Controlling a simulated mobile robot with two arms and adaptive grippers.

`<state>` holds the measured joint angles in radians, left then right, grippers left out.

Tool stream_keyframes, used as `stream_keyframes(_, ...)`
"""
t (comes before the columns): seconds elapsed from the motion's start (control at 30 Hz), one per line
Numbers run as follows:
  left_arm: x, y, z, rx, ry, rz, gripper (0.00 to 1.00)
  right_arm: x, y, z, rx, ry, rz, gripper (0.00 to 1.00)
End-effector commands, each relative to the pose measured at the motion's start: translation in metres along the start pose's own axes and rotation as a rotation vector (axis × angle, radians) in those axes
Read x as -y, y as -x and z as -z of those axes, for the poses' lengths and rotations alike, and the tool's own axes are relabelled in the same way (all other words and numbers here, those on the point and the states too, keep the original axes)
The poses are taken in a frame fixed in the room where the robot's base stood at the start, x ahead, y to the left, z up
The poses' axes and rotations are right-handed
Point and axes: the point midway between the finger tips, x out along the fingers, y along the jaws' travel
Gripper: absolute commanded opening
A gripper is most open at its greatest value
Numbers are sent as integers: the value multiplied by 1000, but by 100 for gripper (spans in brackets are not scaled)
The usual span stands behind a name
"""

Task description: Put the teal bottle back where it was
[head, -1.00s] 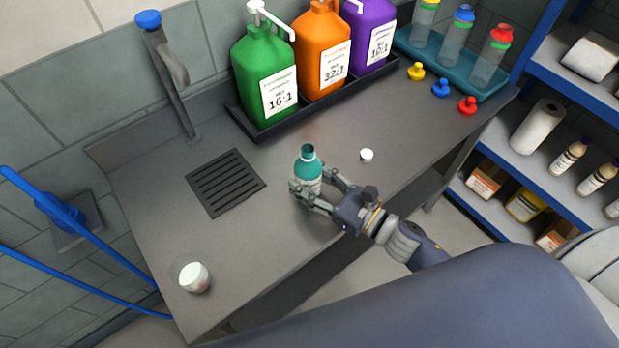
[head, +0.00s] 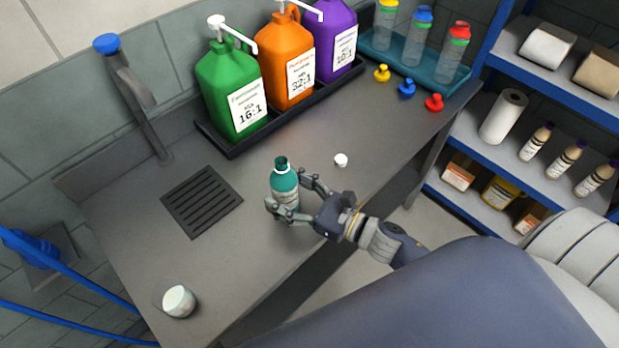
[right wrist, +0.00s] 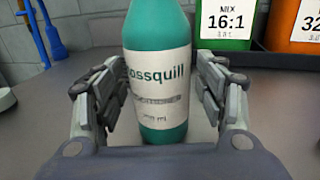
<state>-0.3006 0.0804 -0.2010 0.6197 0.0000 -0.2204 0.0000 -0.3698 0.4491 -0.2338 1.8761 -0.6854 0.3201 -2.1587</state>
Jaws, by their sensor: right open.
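My right gripper (head: 296,201) is open around the bottle at counter height, one finger on each side. In the right wrist view my right gripper's fingers (right wrist: 160,100) show gaps to the bottle on both sides. A small white cap (head: 341,160) lies on the counter to the right of the bottle. My left gripper is not in view.
Green (head: 230,90), orange (head: 287,60) and purple (head: 335,40) jugs stand in a black tray behind. A teal tray (head: 393,55) holds clear bottles, with coloured caps before it. A white cup (head: 179,301) stands at the front left. Blue shelves (head: 470,190) stand at right.

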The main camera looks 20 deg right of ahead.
Motion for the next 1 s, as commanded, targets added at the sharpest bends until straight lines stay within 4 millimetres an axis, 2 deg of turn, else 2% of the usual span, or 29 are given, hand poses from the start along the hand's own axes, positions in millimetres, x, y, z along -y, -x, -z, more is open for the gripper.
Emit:
stream_keyframes(0.07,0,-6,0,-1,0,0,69,0,12,5,-5,-1,1,65)
stream_keyframes(0.4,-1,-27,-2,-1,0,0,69,-1,76,6,-5,-2,1,65)
stream_keyframes(0.6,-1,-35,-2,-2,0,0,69,0,104,4,-3,-1,1,65)
stream_keyframes(0.8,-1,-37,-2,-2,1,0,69,0,116,2,-2,0,0,65)
stream_keyframes(1.0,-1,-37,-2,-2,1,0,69,0,118,1,-1,1,0,65)
